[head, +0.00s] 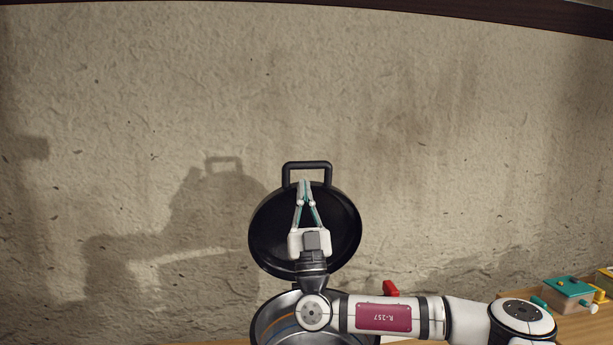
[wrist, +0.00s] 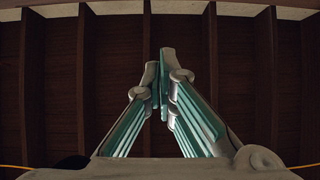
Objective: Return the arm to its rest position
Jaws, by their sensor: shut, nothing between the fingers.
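My gripper (head: 305,183) is shut and empty. In the head view it points up in front of a round black lid (head: 345,225) with a squared handle (head: 307,165). The lid stands raised on edge behind a metal pot (head: 268,322), whose rim and part of its inside show below my arm. In the wrist view my gripper (wrist: 162,85) has its fingertips together, with only the dark beamed ceiling beyond them. I cannot tell whether the gripper touches the lid.
A red part (head: 390,288) shows just behind my arm. A teal-topped box (head: 568,288) with yellow parts sits on the wooden counter at the right. A rough plaster wall (head: 450,130) stands behind everything. The space above the gripper and to the left looks clear.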

